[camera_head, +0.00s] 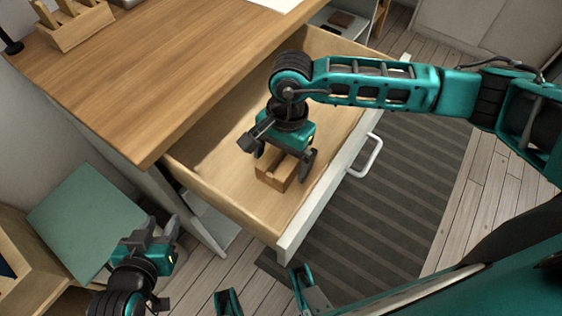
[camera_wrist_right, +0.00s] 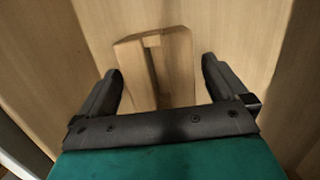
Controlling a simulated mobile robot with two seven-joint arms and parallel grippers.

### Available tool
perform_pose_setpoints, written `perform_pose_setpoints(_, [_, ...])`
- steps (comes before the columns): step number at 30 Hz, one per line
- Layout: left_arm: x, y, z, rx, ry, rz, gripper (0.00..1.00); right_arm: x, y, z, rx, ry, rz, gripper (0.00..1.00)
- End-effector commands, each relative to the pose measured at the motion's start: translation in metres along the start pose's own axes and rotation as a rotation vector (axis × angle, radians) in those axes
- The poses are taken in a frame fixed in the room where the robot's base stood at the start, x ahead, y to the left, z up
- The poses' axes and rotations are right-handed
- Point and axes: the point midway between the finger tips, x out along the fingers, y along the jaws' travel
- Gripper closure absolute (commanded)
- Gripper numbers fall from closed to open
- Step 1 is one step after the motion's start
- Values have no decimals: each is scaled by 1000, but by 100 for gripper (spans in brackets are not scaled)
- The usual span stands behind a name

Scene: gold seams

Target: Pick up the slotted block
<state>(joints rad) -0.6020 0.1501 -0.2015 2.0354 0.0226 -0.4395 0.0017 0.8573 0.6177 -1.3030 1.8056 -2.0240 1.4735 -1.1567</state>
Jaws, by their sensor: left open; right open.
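The slotted block (camera_head: 275,172) is light wood and lies on the floor of the open drawer, near the drawer's front left corner in the head view. My right gripper (camera_head: 281,164) is over it with its fingers spread, one on each side. In the right wrist view the block (camera_wrist_right: 177,62), with a slot in its top, shows between and beyond the two open fingers (camera_wrist_right: 160,88), with gaps on both sides. Part of the block is hidden by the gripper. My left gripper (camera_head: 163,222) is open and empty at the lower left, outside the drawer.
The wooden drawer (camera_head: 228,213) is pulled out from under the desk (camera_head: 165,70); its walls stand around the block. A white handle (camera_head: 370,157) is on its front. A wooden organizer (camera_head: 78,27) stands on the desk. A green panel (camera_head: 85,215) is near my left gripper.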

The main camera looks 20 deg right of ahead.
Motion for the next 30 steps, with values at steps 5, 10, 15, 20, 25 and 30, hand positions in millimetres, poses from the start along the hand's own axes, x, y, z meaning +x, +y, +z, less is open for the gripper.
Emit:
perform_pose_setpoints(5, [0,1,0,0,-1,2,57,4,0,0,-1,1,-1,0])
perform_pose_setpoints(10, [0,1,0,0,0,2,57,3,0,0,0,1,-1,10])
perform_pose_setpoints(15, [1,1,0,0,0,2,57,3,0,0,0,1,-1,26])
perform_pose_setpoints(20, [1,1,0,0,0,1,57,3,0,0,0,1,-1,41])
perform_pose_setpoints(25, [1,0,0,0,1,1,57,3,0,0,0,1,-1,57])
perform_pose_setpoints(30, [0,0,0,0,1,0,57,2,-1,0,0,1,-2,61])
